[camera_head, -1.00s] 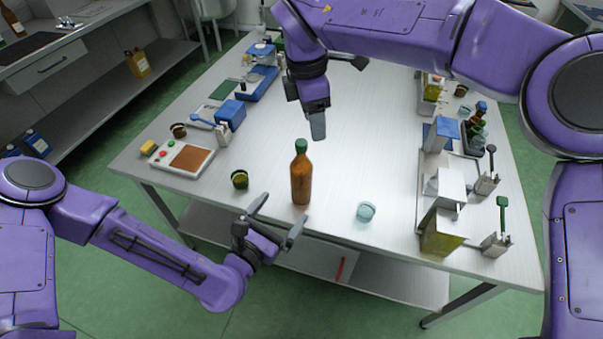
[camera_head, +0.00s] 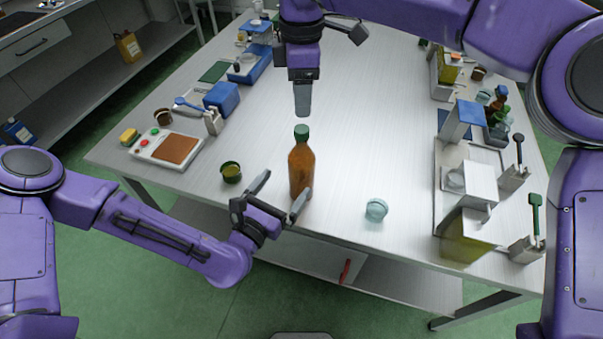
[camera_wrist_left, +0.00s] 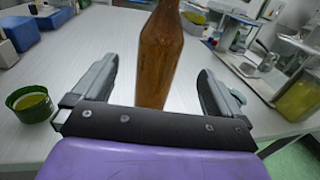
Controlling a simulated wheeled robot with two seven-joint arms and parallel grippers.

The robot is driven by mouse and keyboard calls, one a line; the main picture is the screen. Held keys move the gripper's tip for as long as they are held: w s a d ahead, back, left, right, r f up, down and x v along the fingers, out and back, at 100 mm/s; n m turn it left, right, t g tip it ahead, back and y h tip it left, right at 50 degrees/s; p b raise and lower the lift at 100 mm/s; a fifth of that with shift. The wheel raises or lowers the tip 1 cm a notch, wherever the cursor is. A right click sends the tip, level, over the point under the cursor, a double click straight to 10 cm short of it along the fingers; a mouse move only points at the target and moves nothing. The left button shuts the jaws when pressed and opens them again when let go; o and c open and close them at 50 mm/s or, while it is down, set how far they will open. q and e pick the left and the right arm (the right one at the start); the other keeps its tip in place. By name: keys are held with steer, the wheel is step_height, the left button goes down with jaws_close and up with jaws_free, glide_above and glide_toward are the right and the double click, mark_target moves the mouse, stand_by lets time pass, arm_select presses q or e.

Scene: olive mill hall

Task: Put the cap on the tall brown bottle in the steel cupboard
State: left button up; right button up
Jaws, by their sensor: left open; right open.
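A tall brown bottle (camera_head: 301,172) stands upright near the table's front edge, with a green cap (camera_head: 301,131) on its neck. My left gripper (camera_head: 281,191) is open, low and close in front of the bottle. In the left wrist view the bottle (camera_wrist_left: 158,60) shows just beyond and between the spread fingers (camera_wrist_left: 155,95); its top is out of that picture. My right gripper (camera_head: 303,100) is open and empty, pointing down above and behind the cap, apart from it in the picture. I cannot make out a steel cupboard for certain.
A small green cup-like lid (camera_head: 231,172) lies left of the bottle, a pale blue one (camera_head: 376,209) to its right. A control box with a brown pad (camera_head: 171,149) stands at the left. Trays and instruments line the right side. The table's middle is clear.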

mark_target(303, 161)
arm_select(q)
steer(key=x, duration=0.9)
steer(key=shift+w+d+f, duration=0.1)
steer(key=shift+w, duration=0.1)
